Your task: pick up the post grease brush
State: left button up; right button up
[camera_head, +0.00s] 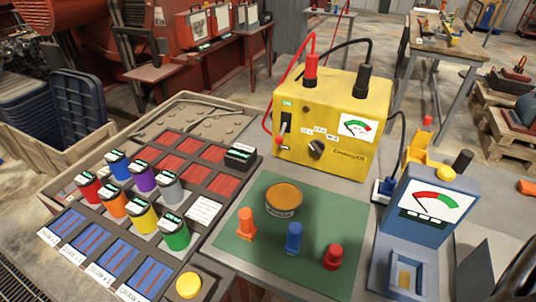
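No post grease brush can be made out for certain. On the green mat (230,252), a round tin (283,199) with an amber top stands behind three small upright pieces. They are an orange one (246,226), a blue one (294,238) and a red one (333,257). I cannot tell whether one of them is the brush. Neither of my grippers can be identified in the view.
A yellow charger (345,160) with red and black leads stands behind the mat. A blue-grey meter (422,205) stands to the right. Left is a tray of several coloured cylinders (140,214). A dark shape (522,272) at the lower right edge is unclear.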

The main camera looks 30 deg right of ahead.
aim_at(295, 229)
jog(key=l+z, duration=0.2)
jog(key=z, duration=0.15)
jog(key=k+l+z, duration=0.1)
jog(key=z, duration=0.3)
jog(key=l, duration=0.1)
